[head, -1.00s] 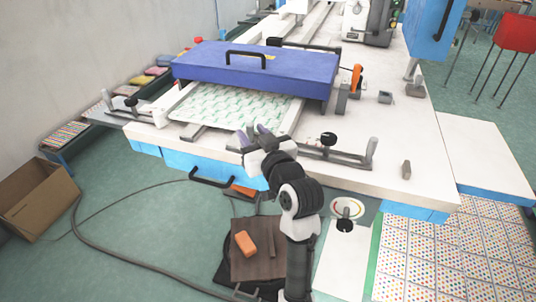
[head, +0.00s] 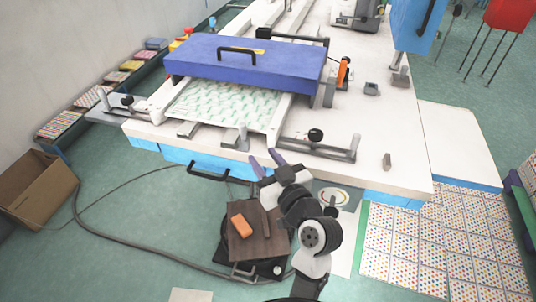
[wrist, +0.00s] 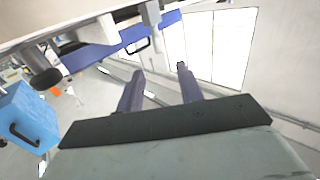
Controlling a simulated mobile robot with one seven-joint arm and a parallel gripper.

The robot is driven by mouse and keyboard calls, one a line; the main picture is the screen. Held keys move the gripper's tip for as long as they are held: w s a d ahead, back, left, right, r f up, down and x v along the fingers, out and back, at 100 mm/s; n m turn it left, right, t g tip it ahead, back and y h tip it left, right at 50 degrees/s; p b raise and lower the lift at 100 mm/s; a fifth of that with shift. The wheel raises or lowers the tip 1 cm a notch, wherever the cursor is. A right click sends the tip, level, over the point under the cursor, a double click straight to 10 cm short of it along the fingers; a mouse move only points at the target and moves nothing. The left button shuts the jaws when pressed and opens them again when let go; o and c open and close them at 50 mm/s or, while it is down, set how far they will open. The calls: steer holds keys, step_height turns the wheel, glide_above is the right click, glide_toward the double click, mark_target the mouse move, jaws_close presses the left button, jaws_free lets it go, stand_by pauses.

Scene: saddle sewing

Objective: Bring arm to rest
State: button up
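My gripper (head: 268,160) is in front of the front edge of the white machine table (head: 405,150) in the head view, with its two purple fingers spread apart. In the wrist view my gripper (wrist: 160,82) is open, with nothing between its fingers. The arm is folded back toward my body at the lower right of the middle. The blue-lidded press (head: 245,62) sits on the table, with a green-patterned sheet (head: 220,105) showing beneath its lid.
A brown stand (head: 258,245) with an orange block (head: 242,227) is left of my arm. A cardboard box (head: 38,188) is at the far left. A cable (head: 120,258) runs over the floor. Patterned sheets (head: 440,235) lie at the right.

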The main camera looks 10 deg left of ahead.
steer(key=shift+s+d, duration=0.3)
steer(key=shift+s, duration=0.1)
